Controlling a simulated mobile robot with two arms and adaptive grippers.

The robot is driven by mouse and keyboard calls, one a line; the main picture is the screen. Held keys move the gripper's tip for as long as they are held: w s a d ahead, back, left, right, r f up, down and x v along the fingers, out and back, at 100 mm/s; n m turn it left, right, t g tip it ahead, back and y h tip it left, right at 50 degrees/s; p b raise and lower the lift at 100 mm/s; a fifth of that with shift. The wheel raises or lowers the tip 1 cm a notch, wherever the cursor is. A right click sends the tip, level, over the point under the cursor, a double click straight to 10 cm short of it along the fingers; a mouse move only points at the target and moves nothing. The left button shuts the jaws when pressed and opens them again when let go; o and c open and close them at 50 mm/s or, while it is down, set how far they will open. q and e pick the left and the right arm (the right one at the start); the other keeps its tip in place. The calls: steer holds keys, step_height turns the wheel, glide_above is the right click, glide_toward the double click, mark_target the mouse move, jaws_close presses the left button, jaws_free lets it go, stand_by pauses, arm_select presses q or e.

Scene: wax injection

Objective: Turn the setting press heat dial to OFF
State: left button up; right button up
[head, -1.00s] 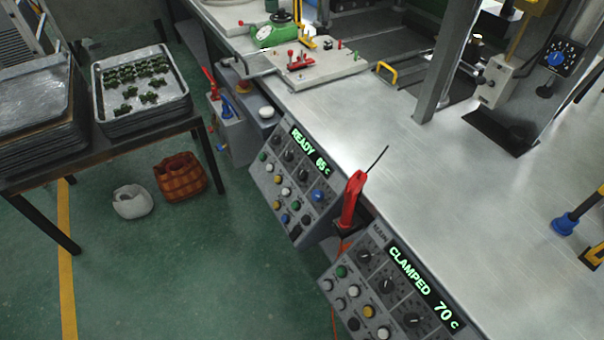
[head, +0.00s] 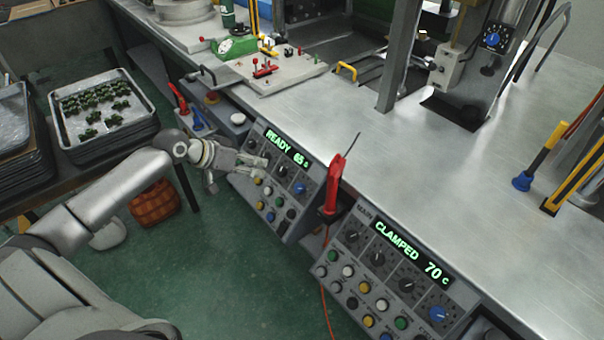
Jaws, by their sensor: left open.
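Two grey control panels with dials line the bench front. The left panel (head: 262,182) has a green display reading READY 65 C, dark knobs and a blue dial (head: 299,188). The right panel (head: 345,262) reads CLAMPED 70 C, with dark knobs and a blue dial (head: 437,313) at its lower right. The dial labels are too small to read, so I cannot tell which is the setting press heat dial. My left gripper (head: 238,173) is open and empty at the left edge of the READY panel, partly covering it. My right gripper is not in view.
A red-handled tool (head: 331,190) stands upright between the panels, with an orange cable below. Stacked trays (head: 105,132) and a woven basket (head: 154,203) are at left. A machine with another blue dial (head: 492,40) stands at the back right.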

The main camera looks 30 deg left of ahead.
mark_target(280, 170)
arm_select(q)
steer(key=x, duration=0.9)
steer(key=shift+w+d, duration=0.35)
steer(key=shift+w+d+f, duration=0.15)
steer(key=shift+w+f, duration=0.2)
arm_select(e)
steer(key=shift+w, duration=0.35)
arm_select(q)
steer(key=c, duration=1)
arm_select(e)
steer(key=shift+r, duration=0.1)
